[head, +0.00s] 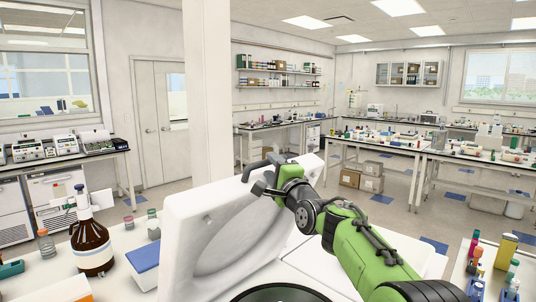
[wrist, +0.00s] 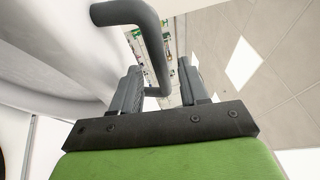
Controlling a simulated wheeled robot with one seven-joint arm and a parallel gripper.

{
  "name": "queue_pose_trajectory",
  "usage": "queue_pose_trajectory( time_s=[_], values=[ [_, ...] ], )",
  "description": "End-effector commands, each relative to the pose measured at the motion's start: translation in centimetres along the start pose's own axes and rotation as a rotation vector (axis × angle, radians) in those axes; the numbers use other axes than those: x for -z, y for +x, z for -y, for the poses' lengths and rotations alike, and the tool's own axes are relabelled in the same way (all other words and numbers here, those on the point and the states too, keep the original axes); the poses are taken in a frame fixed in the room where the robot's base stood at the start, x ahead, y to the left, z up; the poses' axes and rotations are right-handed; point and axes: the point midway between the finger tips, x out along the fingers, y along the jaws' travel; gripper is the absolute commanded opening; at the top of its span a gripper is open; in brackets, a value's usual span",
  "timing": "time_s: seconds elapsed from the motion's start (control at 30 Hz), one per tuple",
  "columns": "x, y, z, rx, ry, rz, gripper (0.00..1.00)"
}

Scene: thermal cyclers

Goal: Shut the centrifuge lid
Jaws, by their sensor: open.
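The centrifuge's white lid (head: 225,232) stands raised and tilted in the head view. The dark round bowl opening (head: 280,293) shows below it at the bottom edge. My gripper (head: 264,178) is at the upper edge of the lid, on the end of my green arm. In the wrist view my gripper (wrist: 158,68) has its two grey fingers apart. A grey bar handle (wrist: 152,30) on the white lid (wrist: 60,45) runs into the space between the fingers. Its far end is partly hidden behind the left finger. I cannot tell whether either finger touches it.
A brown bottle (head: 92,245) and a blue-and-white box (head: 145,257) stand on the bench left of the centrifuge. Several small bottles and a yellow container (head: 507,247) stand at the right. A white pillar (head: 207,95) rises behind the lid. Open floor lies beyond.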

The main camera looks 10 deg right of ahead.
Motion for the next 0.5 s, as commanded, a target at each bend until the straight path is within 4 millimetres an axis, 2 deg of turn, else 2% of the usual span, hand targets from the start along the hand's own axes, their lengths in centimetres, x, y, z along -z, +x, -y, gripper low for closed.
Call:
queue_pose_trajectory(
  time_s=[0.03, 0.1, 0.2, 0.47, 0.5],
  values=[
    [-0.1, 1.2, 0.3, -0.002, 0.002, 0.002, 0.44],
    [-0.1, 2.2, 0.4, -0.001, 0.001, 0.001, 0.44],
    [0.0, 3.1, 0.2, -0.001, 0.000, -0.001, 0.44],
    [0.0, 3.3, 0.0, -0.002, -0.002, -0.001, 0.44],
    [0.0, 3.3, 0.0, -0.002, -0.002, -0.001, 0.41]
  ],
)
